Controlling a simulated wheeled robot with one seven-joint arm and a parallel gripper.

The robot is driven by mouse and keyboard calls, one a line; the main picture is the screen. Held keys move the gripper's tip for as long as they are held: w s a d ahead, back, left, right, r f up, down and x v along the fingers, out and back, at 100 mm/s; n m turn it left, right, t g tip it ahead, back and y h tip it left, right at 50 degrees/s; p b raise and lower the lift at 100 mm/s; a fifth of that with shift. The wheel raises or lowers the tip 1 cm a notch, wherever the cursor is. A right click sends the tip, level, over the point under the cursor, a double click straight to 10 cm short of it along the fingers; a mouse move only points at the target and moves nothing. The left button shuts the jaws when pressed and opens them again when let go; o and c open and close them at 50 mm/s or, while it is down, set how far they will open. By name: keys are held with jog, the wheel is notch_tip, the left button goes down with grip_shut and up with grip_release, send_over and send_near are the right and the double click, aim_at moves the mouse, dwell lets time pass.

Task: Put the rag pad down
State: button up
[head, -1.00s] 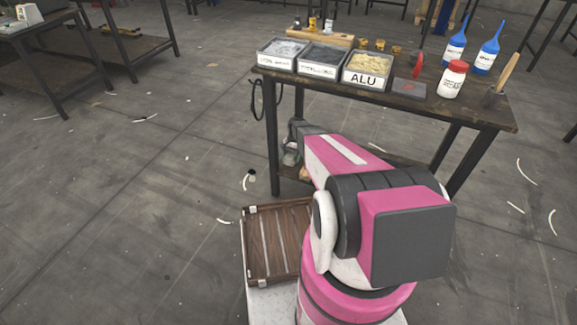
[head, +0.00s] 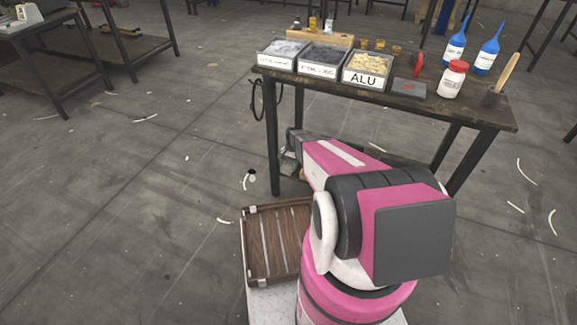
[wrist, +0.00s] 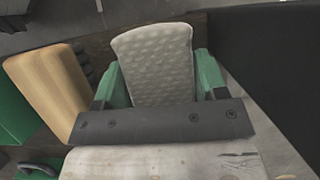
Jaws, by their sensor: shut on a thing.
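The rag pad (wrist: 158,55) is a pale grey, dimpled pad in the middle of the wrist view. My gripper (wrist: 160,82) has green fingers on either side of it and is shut on it. In the head view my gripper (head: 289,162) is at the left end of the workbench, below its top, and mostly hidden by my arm. The pad cannot be made out there. Whether the pad touches a surface below is not clear.
A tan wooden block with dark bristles (wrist: 48,85) lies left of the pad, with a green object (wrist: 12,115) beyond. A dark panel (wrist: 275,60) is at right. The workbench top (head: 330,78) holds labelled bins and bottles. A slatted wooden crate (head: 272,245) is below.

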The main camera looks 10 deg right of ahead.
jog(key=shift+f, duration=0.4)
jog(key=o, duration=0.7)
jog(key=shift+f, duration=0.15)
jog(key=shift+r, duration=0.4)
jog(key=shift+o, duration=0.7)
jog(key=v, duration=1)
jog(key=shift+w+d+r, duration=0.1)
jog(key=shift+d+r, duration=0.05)
jog(key=shift+r, duration=0.5)
jog(key=s+a+r+n+t+h, duration=0.2)
jog(key=s+r+n, duration=0.4)
jog(key=s+r, duration=1.6)
jog(key=shift+s+a+r+n+t, duration=0.15)
jog(key=shift+s+a+n+t, duration=0.2)
jog(key=shift+s+t, duration=0.6)
jog(key=shift+s, duration=0.1)
